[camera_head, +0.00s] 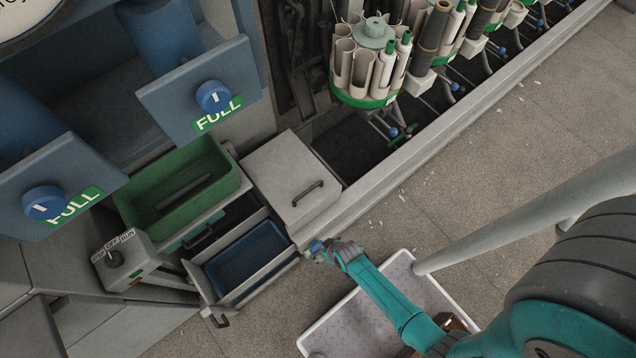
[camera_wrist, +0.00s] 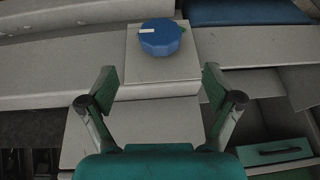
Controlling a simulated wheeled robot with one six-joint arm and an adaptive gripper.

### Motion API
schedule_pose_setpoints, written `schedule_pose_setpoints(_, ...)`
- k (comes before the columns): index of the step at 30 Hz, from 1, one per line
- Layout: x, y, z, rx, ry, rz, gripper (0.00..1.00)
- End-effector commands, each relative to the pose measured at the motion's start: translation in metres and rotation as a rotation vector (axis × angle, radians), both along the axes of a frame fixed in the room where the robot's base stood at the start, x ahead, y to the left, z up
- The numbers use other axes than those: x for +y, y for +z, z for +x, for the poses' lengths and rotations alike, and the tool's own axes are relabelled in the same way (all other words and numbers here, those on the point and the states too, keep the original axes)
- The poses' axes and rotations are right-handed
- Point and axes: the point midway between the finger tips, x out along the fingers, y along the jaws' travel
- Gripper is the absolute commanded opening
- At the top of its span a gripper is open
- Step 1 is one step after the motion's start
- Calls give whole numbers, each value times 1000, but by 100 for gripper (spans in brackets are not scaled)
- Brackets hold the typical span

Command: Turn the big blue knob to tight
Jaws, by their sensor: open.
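The big blue knob (camera_wrist: 161,38) shows in the wrist view on a light grey square plate (camera_wrist: 148,70), with its white pointer mark toward the left. My gripper (camera_wrist: 159,88) is open and empty, its two fingers spread apart below the knob in that view and not around it. In the head view my gripper (camera_head: 322,249) is small, at the end of my teal arm near the corner of the grey machine frame. I cannot tell this knob in the head view, and no "tight" mark is readable.
In the head view two other blue knobs (camera_head: 213,96) (camera_head: 43,203) sit on blue panels labelled FULL. A green bin (camera_head: 180,225), a blue tray (camera_head: 247,262) and a lidded grey box (camera_head: 290,180) lie left of my gripper. A white tray (camera_head: 350,322) stands below.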

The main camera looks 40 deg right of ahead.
Motion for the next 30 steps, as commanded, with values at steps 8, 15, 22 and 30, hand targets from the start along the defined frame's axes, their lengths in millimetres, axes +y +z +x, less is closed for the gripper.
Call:
schedule_pose_setpoints(8,1,-28,13,1,0,0,90)
schedule_pose_setpoints(15,3,-55,24,3,0,0,90)
schedule_pose_setpoints(22,4,-77,32,2,0,1,90)
schedule_pose_setpoints(30,5,-92,38,3,0,1,90)
